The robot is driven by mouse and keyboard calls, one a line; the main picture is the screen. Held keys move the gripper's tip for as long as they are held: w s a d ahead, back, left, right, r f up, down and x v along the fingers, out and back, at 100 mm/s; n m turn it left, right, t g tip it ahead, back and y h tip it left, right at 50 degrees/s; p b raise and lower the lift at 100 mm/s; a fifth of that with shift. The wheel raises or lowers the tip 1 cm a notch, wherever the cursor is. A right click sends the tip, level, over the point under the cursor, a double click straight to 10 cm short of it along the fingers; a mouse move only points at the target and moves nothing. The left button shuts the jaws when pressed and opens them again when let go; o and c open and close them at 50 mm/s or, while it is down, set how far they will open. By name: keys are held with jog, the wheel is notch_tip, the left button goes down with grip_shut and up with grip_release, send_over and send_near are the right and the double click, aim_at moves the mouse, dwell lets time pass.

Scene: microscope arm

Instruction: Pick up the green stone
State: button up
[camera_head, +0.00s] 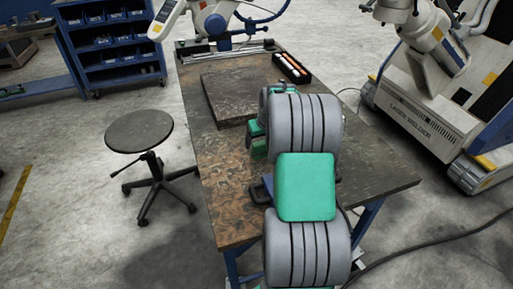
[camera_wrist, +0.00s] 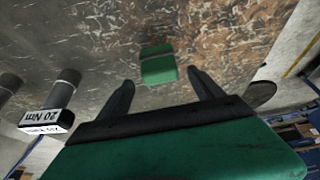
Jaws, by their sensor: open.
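The green stone (camera_wrist: 158,65) is a small block lying on the worn brown tabletop in the wrist view. The gap in height between fingers and stone is hard to judge. In the head view my arm covers much of the area around the gripper, and I cannot surely tell the stone from my own green parts there.
Dark cylindrical tools, one labelled 20 Nm (camera_wrist: 46,120), are at the left of the wrist view. In the head view, the workbench (camera_head: 225,200) holds a dark raised plate (camera_head: 235,90) and a black tray (camera_head: 292,68) behind. A round stool (camera_head: 139,132) stands left of it.

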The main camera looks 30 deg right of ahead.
aim_at(258, 147)
jog(key=p+x, duration=0.1)
jog(key=x, duration=0.4)
jog(key=shift+f, duration=0.35)
jog(key=shift+s, duration=0.1)
grip_shut()
dwell(0.3)
